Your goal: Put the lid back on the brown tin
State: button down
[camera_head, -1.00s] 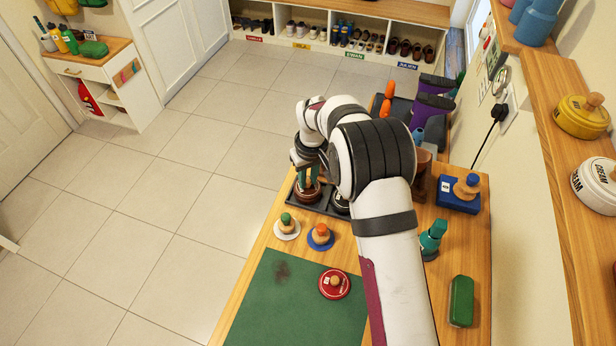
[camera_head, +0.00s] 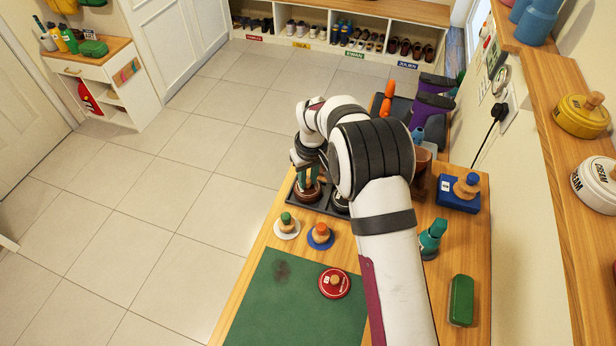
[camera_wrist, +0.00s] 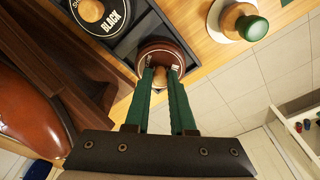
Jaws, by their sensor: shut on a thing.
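The brown tin (camera_head: 307,194) stands in a dark tray at the back left of the bench. Its round brown lid (camera_wrist: 162,52) shows in the wrist view, with a wooden knob. My gripper (camera_wrist: 160,73) has its two green fingers shut on this knob, and it also shows over the tin in the head view (camera_head: 308,178). The lid lies over the tin; I cannot tell whether it is fully seated, as the fingers and the angle hide the seam.
A black tin (camera_wrist: 88,10) sits beside it in the tray (camera_wrist: 118,50). Two wooden-knobbed brushes (camera_head: 286,224) (camera_head: 320,235) stand in front. A red tin (camera_head: 334,284) is on the green mat (camera_head: 290,315). A blue box (camera_head: 457,200) and brown boots (camera_wrist: 30,110) stand to the right.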

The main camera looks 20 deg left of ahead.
jog(key=shift+c, duration=1)
grip_release()
jog(key=shift+r, duration=3.55)
grip_shut()
